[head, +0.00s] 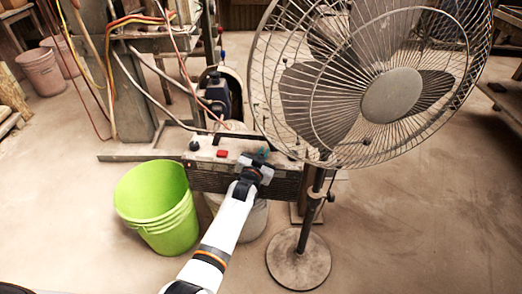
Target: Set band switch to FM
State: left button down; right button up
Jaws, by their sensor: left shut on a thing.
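The radio-like box (226,158) stands in the middle of the head view, with a pale top and a dark grille front. A black knob (194,146) and a red button (222,153) sit on its top at the left. My left gripper (262,160) is over the right part of the top, shut on a small teal piece (263,152) that looks like the band switch. The gripper hides most of this piece, so its setting and any FM marking cannot be read. My right gripper is out of view.
A large standing fan (392,95) rises close to the right of the box, its round base (298,262) on the floor. A green bucket (150,195) stands at the left front. Hoses and cables hang behind. The floor at the right is clear.

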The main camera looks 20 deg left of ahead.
pick_arm(q)
jog(key=shift+d+f+m, duration=0.15)
jog(key=shift+d+m, duration=0.1)
jog(key=shift+m, duration=0.75)
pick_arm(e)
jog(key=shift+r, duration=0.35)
